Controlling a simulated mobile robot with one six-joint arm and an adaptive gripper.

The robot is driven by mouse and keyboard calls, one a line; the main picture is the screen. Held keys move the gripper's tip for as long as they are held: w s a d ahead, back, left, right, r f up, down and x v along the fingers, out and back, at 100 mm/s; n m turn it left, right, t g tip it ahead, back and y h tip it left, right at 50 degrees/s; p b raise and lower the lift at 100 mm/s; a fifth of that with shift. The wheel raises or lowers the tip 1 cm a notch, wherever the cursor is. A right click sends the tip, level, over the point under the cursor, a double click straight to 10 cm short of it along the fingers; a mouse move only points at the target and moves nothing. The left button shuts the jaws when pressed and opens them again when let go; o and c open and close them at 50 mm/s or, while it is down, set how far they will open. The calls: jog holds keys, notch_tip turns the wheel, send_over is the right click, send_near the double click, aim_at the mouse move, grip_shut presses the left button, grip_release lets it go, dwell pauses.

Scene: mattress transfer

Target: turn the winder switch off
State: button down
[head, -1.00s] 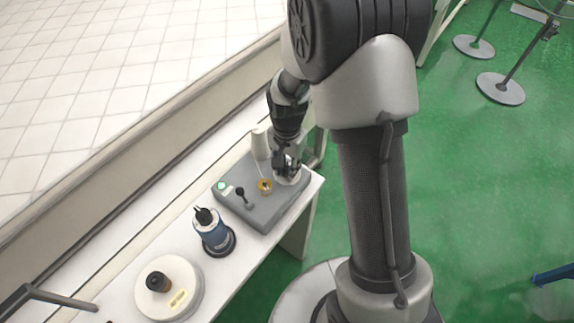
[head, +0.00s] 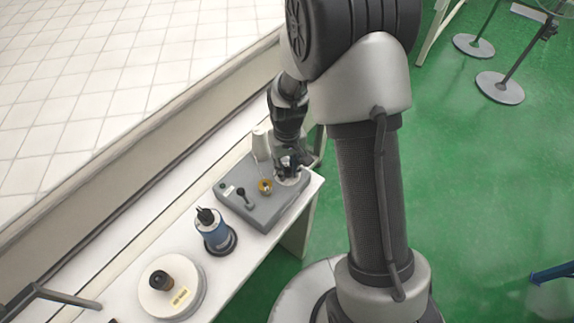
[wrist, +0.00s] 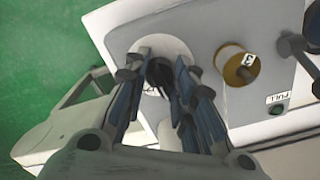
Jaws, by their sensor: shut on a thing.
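The winder (head: 275,207) is a grey box on the white table. It carries a yellow bobbin (head: 265,186), a black lever (head: 242,193) and a small round lamp (head: 228,190) that looks dark green. My gripper (head: 288,165) is over the winder's right end. In the wrist view my gripper (wrist: 161,66) has its fingers closed around a dark switch (wrist: 160,74) on a pale round plate (wrist: 172,43). The fingers hide most of the switch, so its exact setting cannot be read. The lamp (wrist: 277,109) also looks dark there.
A white cone (head: 261,143) stands at the winder's back edge. A blue-and-black device (head: 213,232) and a round white base (head: 183,302) with a brown spool stand to the left on the table (head: 235,268). A pale raised ledge runs behind.

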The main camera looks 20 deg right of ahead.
aim_at(287, 167)
jog(key=n, duration=0.4)
jog(key=shift+n, duration=0.3)
jog(key=shift+n+p, duration=0.35)
jog(key=shift+n, duration=1.15)
jog(key=c, duration=1.3)
grip_release()
jog(key=shift+c, duration=0.2)
jog(key=shift+r, duration=0.1)
notch_tip(287, 167, up, 12)
